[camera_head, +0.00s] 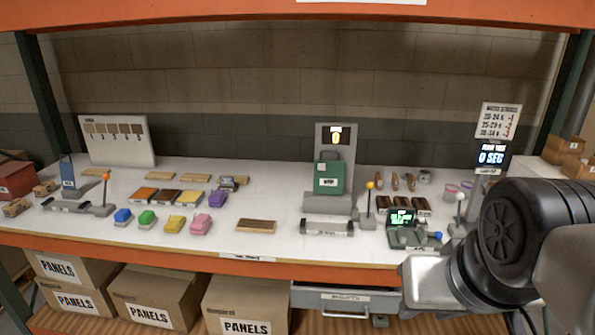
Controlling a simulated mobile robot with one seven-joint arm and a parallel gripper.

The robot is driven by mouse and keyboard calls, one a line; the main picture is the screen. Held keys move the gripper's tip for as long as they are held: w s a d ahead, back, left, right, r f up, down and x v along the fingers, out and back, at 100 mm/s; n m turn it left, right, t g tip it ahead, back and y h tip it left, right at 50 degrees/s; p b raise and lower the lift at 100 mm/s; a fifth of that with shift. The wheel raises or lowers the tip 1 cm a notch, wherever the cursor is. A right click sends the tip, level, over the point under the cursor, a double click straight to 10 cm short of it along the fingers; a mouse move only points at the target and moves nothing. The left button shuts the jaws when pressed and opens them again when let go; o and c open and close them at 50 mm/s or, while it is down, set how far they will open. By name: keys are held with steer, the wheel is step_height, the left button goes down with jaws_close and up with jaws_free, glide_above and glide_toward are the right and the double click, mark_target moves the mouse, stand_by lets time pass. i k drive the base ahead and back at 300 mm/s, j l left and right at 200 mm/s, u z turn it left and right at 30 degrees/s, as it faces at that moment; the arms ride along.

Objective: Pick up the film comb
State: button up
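I cannot tell for certain which item is the film comb. Candidates on the white bench top are the low grey bar (327,228) at the front edge, right of centre, and a similar grey bar (68,206) at the left. A small grey-and-brown item (229,183) lies behind the coloured blocks. Three small brown-handled tools (394,182) stand at the back right. My arm fills the lower right corner and hides part of the bench there. My gripper's fingers do not show, and nothing is visibly held.
A green unit (329,173) stands on a grey stand mid-bench. Levers with orange (106,190), yellow (369,199) and white (460,207) knobs rise from the bench. Coloured blocks (173,224) line the front left. An orange shelf beam (300,13) runs overhead; a drawer (345,301) sits below.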

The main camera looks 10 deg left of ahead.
mark_target(226, 181)
steer(key=i+j, duration=0.2)
steer(key=j, duration=0.2)
steer(key=i+j, duration=0.15)
steer(key=j, duration=0.2)
steer(key=i+j, duration=0.2)
steer(key=j, duration=0.2)
steer(key=i+j, duration=0.15)
steer(key=j, duration=0.2)
steer(key=i+j, duration=0.2)
steer(key=j, duration=0.2)
steer(key=i+j, duration=0.15)
steer(key=j, duration=0.2)
steer(key=i+j, duration=0.2)
steer(key=j, duration=0.2)
steer(key=i+j, duration=0.15)
steer(key=j, duration=0.2)
